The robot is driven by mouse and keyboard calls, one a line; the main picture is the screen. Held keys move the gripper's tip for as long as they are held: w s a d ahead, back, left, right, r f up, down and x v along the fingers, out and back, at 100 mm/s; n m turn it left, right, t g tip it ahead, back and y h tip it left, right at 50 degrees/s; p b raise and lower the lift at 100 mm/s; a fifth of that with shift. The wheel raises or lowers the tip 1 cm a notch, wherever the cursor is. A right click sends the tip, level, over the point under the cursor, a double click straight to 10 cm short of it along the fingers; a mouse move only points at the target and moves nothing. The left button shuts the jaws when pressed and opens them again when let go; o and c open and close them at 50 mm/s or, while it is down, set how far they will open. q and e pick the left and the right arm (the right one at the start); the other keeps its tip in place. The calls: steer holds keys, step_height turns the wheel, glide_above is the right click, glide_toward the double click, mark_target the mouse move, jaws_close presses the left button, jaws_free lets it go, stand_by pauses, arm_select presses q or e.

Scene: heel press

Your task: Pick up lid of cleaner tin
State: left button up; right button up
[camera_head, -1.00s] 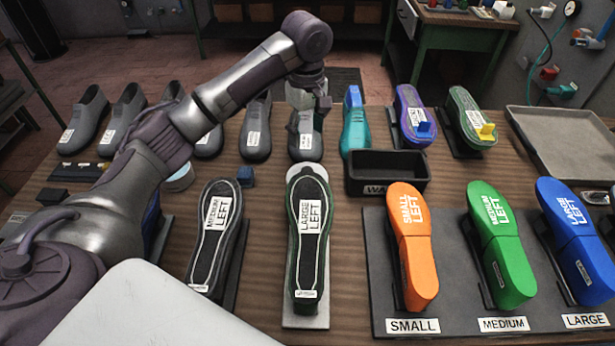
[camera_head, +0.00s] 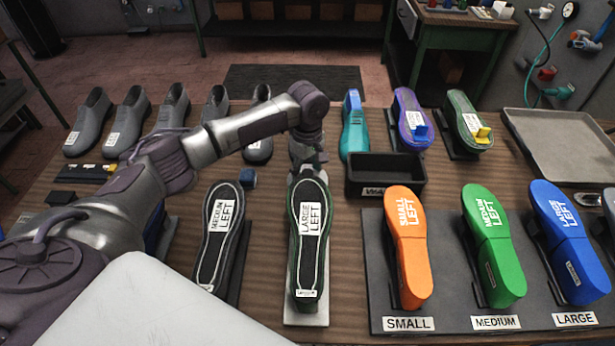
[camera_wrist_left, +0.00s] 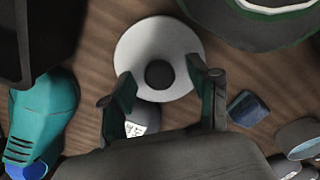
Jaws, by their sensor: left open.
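A pale round lid (camera_wrist_left: 135,47) with a dark round knob (camera_wrist_left: 159,74) shows in the left wrist view. I cannot tell whether a tin is under it. In the head view it is hidden behind my left gripper (camera_head: 308,168), which points down at the far end of the large left green-edged shoe form. In the wrist view my left gripper (camera_wrist_left: 161,75) is open, its two fingers apart on either side of the knob and over the lid's near part. Nothing is held. My right gripper is not in view.
The large left form (camera_head: 308,255) and a blue block (camera_head: 248,178) are close by. Grey shoes (camera_head: 88,122) line the back. A tray (camera_head: 560,150) lies far right.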

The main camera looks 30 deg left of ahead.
arm_select(q)
steer(key=c, duration=1)
steer(key=shift+r, duration=0.15)
